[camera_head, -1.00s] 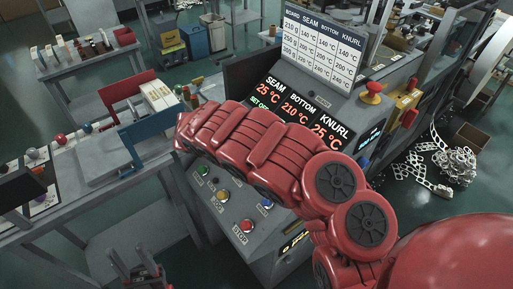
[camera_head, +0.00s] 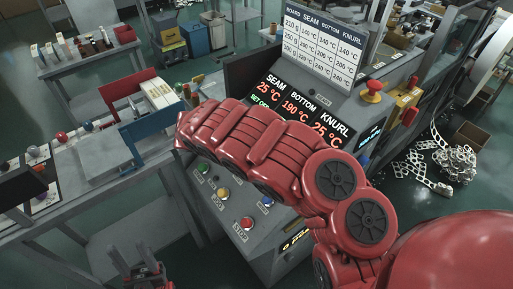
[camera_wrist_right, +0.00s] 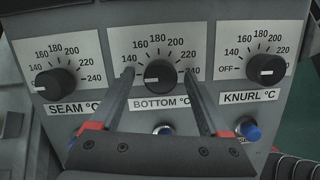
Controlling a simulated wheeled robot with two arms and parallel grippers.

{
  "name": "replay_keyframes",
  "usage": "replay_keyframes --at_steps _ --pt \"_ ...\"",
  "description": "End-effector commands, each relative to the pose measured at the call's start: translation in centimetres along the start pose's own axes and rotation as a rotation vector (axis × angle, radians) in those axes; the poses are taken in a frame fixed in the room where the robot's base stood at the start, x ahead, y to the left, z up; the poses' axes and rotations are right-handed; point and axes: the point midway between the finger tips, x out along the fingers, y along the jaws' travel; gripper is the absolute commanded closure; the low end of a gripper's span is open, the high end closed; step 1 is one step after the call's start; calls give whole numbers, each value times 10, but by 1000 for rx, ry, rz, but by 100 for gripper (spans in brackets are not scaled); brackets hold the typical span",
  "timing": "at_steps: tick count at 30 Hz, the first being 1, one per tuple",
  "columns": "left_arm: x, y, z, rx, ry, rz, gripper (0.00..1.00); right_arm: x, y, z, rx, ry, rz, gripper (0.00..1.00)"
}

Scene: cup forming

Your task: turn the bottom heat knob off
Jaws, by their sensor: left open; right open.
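The bottom heat knob (camera_wrist_right: 159,74) is black and round, under a dial above the label BOTTOM °C, in the middle of the right wrist view. My right gripper (camera_wrist_right: 158,76) is open, with one finger on each side of this knob. Whether the fingers touch it I cannot tell. The display (camera_head: 294,107) in the head view reads BOTTOM 190 °C, with SEAM and KNURL at 25 °C. My red right arm (camera_head: 250,145) hides the knobs and right gripper there. My left gripper (camera_head: 136,262) is open and empty at the lower left.
The seam knob (camera_wrist_right: 55,84) and knurl knob (camera_wrist_right: 266,69) flank the bottom knob. Blue-capped switches (camera_wrist_right: 248,130) sit below. Green, yellow, blue and red stop buttons (camera_head: 247,223) are on the panel front. A red emergency button (camera_head: 372,91) is at the panel's right.

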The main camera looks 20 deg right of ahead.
Motion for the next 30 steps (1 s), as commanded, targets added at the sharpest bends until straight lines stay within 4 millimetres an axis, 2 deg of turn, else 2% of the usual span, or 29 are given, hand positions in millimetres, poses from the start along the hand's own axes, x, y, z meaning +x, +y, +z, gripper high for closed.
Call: replay_keyframes --at_steps 4,7,12,16,24,30 --pt "5 0 -1 0 0 0 50 -6 1 2 0 0 1 20" --pt "14 -1 -2 0 0 0 50 -21 1 4 -1 -2 2 20" --pt "36 -2 -6 0 0 0 50 -63 2 6 2 2 5 20" --pt "44 -2 -8 0 0 0 50 -97 2 3 2 3 5 20" --pt "37 -2 -6 0 0 0 50 -148 1 -2 1 5 4 20" --pt "31 -2 -5 0 0 0 50 -169 1 -2 1 1 2 20"
